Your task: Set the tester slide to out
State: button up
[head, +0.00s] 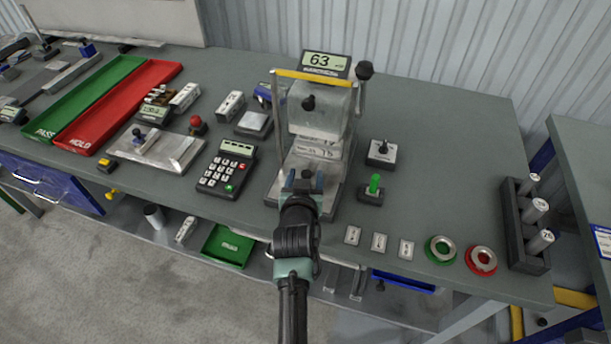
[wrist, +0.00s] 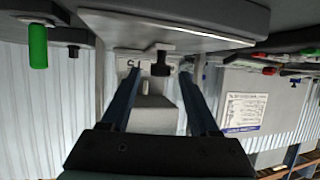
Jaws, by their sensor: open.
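The tester (head: 320,110) stands near the middle of the bench, with a display reading 63 on top and a grey block below it. A pale piece marked with 75 (head: 326,153) shows low in the tester, behind my gripper. In the wrist view, a dark knob (wrist: 160,62) sits between and beyond my fingertips, close to a pale metal slab (wrist: 165,30). I cannot tell for sure if it is the slide's knob, or the slide's setting. My gripper (head: 303,182) is open and empty at the tester's low front; it also shows in the wrist view (wrist: 158,85).
A keypad (head: 228,168) lies to the left. Several weights stand in a black rack (head: 525,225) at the right. Bare bench lies beyond the switch box.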

jog(key=shift+c, duration=0.4)
grip_shut()
dwell(1.1)
